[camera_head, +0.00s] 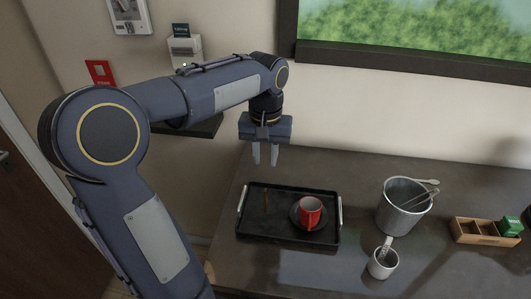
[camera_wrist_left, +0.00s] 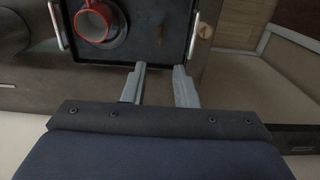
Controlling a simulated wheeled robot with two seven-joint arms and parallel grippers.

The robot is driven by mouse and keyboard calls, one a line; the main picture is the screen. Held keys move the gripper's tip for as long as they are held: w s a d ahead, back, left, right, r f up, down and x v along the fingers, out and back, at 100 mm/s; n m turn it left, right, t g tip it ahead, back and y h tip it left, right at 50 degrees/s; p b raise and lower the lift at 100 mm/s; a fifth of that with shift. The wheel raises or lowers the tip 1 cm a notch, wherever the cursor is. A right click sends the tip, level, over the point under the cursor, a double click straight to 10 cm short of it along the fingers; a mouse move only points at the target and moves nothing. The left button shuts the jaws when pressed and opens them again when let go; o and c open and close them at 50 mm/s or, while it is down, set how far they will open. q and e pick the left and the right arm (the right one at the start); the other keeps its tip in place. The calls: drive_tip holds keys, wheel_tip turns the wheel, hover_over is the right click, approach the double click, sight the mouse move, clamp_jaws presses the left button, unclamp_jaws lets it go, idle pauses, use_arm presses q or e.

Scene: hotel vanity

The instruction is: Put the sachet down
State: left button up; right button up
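My left gripper (camera_head: 265,156) hangs fingers-down above the back edge of the black tray (camera_head: 270,234). Its fingers are apart with nothing between them, as the left wrist view (camera_wrist_left: 160,82) also shows. A green packet (camera_head: 512,225) sits in the right end of a wooden box (camera_head: 478,238). My right gripper is not in view.
A red cup (camera_head: 310,211) stands on a dark saucer on the tray. A metal bucket (camera_head: 400,212) with utensils and a small metal cup (camera_head: 382,265) stand right of it. A picture frame (camera_head: 400,60) hangs behind. The counter's back right is clear.

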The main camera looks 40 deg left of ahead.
use_arm(q)
drive_tip(key=s+d+f+m+t+h, duration=0.2)
drive_tip(key=s+d, duration=0.4)
drive_tip(key=s, duration=0.2)
drive_tip(key=s+d+f+m+t+h, duration=0.1)
drive_tip(key=s+d+f+m+t, duration=0.1)
drive_tip(key=s+d, duration=0.5)
drive_tip(key=shift+s+f+t+h, duration=0.4)
drive_tip(key=shift+s+f+t, duration=0.1)
drive_tip(key=shift+s+t, duration=0.3)
